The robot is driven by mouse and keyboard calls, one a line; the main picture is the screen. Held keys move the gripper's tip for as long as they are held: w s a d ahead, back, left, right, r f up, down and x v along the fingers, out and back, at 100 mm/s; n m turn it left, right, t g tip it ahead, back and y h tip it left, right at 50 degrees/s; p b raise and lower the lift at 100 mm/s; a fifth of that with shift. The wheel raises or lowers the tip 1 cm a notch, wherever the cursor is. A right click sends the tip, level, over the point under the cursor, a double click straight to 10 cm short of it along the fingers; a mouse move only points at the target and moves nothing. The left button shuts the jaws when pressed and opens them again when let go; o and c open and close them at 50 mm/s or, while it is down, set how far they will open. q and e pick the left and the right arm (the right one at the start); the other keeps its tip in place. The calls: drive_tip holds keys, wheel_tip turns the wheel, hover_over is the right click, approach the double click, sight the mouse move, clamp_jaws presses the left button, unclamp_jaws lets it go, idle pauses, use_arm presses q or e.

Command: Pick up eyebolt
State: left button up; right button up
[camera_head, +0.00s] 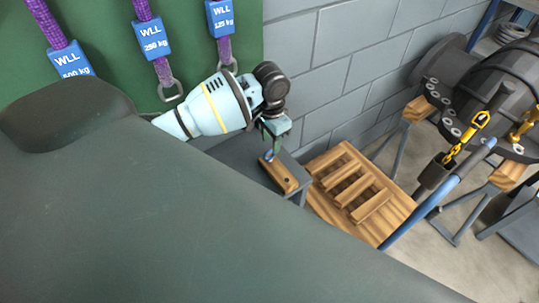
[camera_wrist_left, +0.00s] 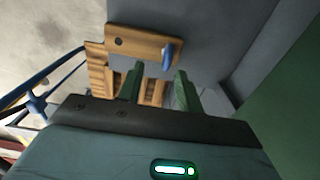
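The eyebolt is a small blue piece (camera_wrist_left: 168,55) standing at one end of a wooden block (camera_wrist_left: 140,43). In the head view the eyebolt (camera_head: 268,156) shows small and partly covered, on the block (camera_head: 285,178) on a grey surface (camera_head: 242,160). The block has dark holes. My left gripper (camera_wrist_left: 157,76) is open and empty, its two green fingers apart, with the eyebolt just beyond the fingertips and nearer the right finger. In the head view the left gripper (camera_head: 271,140) is just above the eyebolt end of the block. My right gripper is not in view.
A wooden pallet (camera_head: 365,200) lies right of the grey surface. Purple slings with blue tags (camera_head: 152,38) hang on a green panel behind. A large dark casing (camera_head: 485,85) rests on wood-topped stands at right, with a yellow hook (camera_head: 481,119) and blue bar (camera_head: 435,207) nearby.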

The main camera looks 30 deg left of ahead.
sight(270, 150)
use_arm(q)
drive_tip(key=shift+w+a+f, duration=0.1)
drive_tip(key=shift+a+f, duration=0.05)
drive_tip(key=shift+f, duration=0.4)
drive_tip(key=shift+w+a+f, duration=0.1)
drive_tip(key=shift+a+f, duration=0.05)
drive_tip(key=shift+f, duration=0.35)
drive_tip(key=shift+w+a+f, duration=0.15)
drive_tip(key=shift+f, duration=1.15)
drive_tip(key=shift+w+a+f, duration=0.1)
drive_tip(key=shift+w+f, duration=0.05)
drive_tip(key=shift+f, duration=1.15)
drive_tip(key=shift+c, duration=0.3)
clamp_jaws()
